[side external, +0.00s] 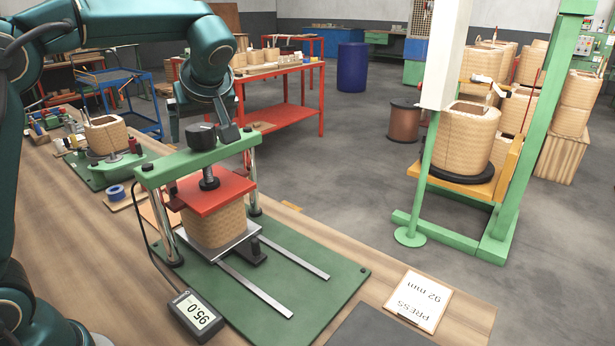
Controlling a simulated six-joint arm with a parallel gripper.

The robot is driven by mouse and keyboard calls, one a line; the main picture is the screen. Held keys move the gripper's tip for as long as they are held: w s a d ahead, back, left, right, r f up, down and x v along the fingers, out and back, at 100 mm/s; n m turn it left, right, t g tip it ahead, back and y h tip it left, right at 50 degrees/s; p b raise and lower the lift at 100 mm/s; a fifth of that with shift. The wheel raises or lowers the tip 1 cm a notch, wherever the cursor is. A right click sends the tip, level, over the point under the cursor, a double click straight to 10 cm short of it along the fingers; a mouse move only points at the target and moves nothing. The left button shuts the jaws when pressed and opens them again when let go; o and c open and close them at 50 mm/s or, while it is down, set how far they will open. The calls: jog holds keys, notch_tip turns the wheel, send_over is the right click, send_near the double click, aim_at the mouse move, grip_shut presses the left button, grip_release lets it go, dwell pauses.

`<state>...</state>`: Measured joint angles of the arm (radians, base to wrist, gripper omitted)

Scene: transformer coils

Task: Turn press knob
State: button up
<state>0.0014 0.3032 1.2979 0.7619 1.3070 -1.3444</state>
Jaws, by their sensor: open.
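The press (205,146) stands on a green base plate on the bench, with a green crossbar on two metal posts. A black knob (200,136) sits on top of the crossbar, with a screw below it. A red plate (212,192) rests over a wrapped tan coil (213,226). My gripper (226,130) is open at the knob's right side. The arm partly hides this area, and I cannot tell whether a finger touches the knob. A gauge (195,314) in front shows 95.0. A card (419,301) to the right reads PRESS 92 mm.
Two metal rails (256,289) run forward on the green base (320,300). A cable runs from the gauge along the left post. Another coil (106,134) and small tools stand at the back left of the bench (60,240). The bench left of the press is mostly clear.

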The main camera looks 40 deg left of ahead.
aim_at(201, 127)
jog(key=shift+n+g, duration=0.8)
jog(key=shift+n, duration=0.3)
jog(key=v, duration=0.5)
jog(key=shift+d, duration=0.15)
jog(key=shift+s+a+r+n, duration=0.3)
jog(key=shift+s+a+r, duration=0.25)
jog(key=shift+a+r, duration=0.15)
jog(key=shift+h, duration=0.4)
jog(key=s, duration=0.4)
jog(key=shift+a, duration=0.15)
jog(key=s+d+f+m+h, duration=0.5)
jog(key=s+d+f+m, duration=0.1)
jog(key=d+m, duration=0.2)
jog(key=s+d+f+m+t+h, duration=0.1)
jog(key=s+d+f+m+h, duration=0.4)
jog(key=d+m, duration=0.3)
jog(key=shift+s+f+h, duration=0.4)
jog(key=shift+s, duration=0.05)
jog(key=shift+d, duration=0.25)
